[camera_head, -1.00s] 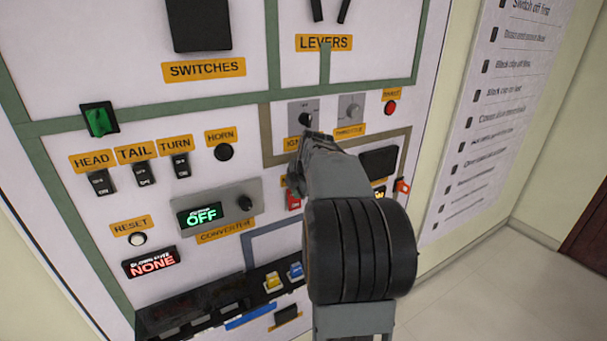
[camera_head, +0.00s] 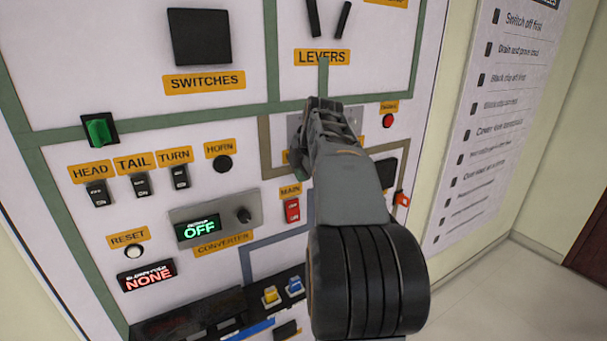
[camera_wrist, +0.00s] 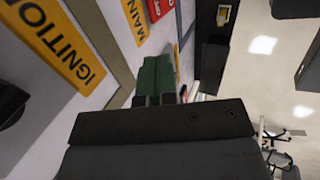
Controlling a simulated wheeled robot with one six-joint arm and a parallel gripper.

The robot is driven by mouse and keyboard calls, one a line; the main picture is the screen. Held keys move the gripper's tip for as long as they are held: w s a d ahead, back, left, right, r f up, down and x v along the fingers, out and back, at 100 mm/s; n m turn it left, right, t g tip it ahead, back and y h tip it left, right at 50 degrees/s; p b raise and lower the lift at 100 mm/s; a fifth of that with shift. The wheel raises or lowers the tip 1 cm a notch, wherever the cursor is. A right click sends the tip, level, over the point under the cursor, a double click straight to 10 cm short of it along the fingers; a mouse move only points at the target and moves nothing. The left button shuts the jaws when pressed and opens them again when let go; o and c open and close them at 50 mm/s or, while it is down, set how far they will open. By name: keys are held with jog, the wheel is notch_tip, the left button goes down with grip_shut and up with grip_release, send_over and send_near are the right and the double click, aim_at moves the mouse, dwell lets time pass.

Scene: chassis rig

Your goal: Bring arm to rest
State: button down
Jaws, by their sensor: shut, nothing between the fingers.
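My gripper (camera_head: 318,104) is in front of the panel in the head view, over the ignition and throttle area below the LEVERS label. My arm hides most of the ignition and throttle controls. In the wrist view my gripper's green-tipped fingers (camera_wrist: 157,78) are together and hold nothing. The ignition label (camera_wrist: 50,45) is at the left of the wrist view, with part of a black knob (camera_wrist: 10,105) below it.
The white control panel (camera_head: 75,235) stands close in front of me. It carries a green switch (camera_head: 99,129), a red main switch (camera_head: 292,210), a converter box (camera_head: 214,218) and a red button (camera_head: 388,121). A checklist board (camera_head: 500,120) is at right; open floor (camera_head: 500,290) lies below it.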

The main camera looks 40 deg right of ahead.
dwell(0.5)
jog(key=s+a+f+m+g, duration=0.1)
jog(key=s+a+f+m, duration=0.4)
jog(key=a+f+m, duration=0.8)
jog(key=s+a+f+m+y, duration=0.1)
jog(key=s+a+f+m, duration=0.2)
jog(key=s+a, duration=0.6)
jog(key=shift+a+f, duration=0.7)
jog(key=shift+a, duration=0.55)
jog(key=shift+d, duration=0.1)
